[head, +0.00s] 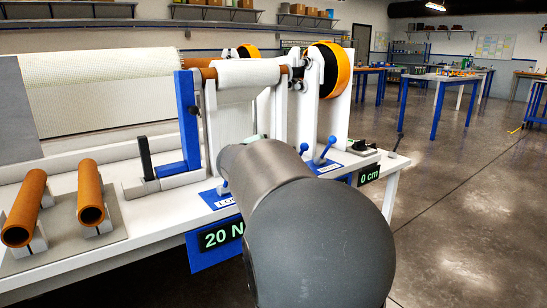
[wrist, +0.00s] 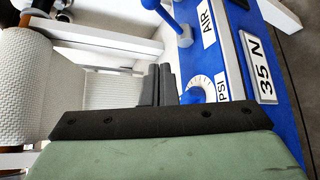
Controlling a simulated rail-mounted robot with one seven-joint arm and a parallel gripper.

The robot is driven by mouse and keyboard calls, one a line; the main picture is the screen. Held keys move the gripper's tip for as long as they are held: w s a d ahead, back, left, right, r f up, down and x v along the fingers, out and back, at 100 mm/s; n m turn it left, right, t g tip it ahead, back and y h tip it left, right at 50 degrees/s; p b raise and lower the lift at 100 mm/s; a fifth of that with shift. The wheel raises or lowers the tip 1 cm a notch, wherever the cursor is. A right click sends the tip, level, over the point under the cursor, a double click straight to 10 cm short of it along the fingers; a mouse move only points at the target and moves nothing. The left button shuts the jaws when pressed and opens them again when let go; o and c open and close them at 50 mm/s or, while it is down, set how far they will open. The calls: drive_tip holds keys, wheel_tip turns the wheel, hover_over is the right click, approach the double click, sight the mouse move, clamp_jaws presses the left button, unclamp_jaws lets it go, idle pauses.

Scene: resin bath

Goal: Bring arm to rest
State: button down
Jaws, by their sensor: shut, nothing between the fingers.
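My arm (head: 300,220) reaches from the lower right of the head view toward the white bench machine, and its dark links hide my gripper there. In the wrist view my gripper (wrist: 160,76) shows as two dark grey fingers close together, with nothing seen between them. The fingers are over the machine, between a white fabric roll (wrist: 25,90) on the left and a blue control panel (wrist: 225,60) on the right. Whether they touch anything cannot be told.
The head view shows a 20 N display (head: 221,236), a 0 cm display (head: 369,174), an orange-rimmed wheel (head: 343,70) and two brown tubes (head: 92,190). Open floor (head: 465,190) lies right.

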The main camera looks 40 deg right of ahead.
idle(0.3)
drive_tip(key=s+a+r+m+g+y+p, duration=0.2)
drive_tip(key=s+a+r+m+y+p, duration=0.1)
drive_tip(key=s+a+p, duration=0.6)
drive_tip(key=s+a+r+m+g+y+p, duration=0.3)
drive_tip(key=s+a+p, duration=0.7)
drive_tip(key=p, duration=0.4)
drive_tip(key=s+a+r+m+g+y+p, duration=0.2)
drive_tip(key=s+a+r+m+y+p, duration=0.2)
drive_tip(key=s+a+p, duration=0.6)
drive_tip(key=shift+a+m+g+y+p, duration=0.3)
drive_tip(key=shift+a+m+y+p, duration=0.3)
drive_tip(key=shift+y+p, duration=0.55)
drive_tip(key=shift+w+a+r, duration=0.1)
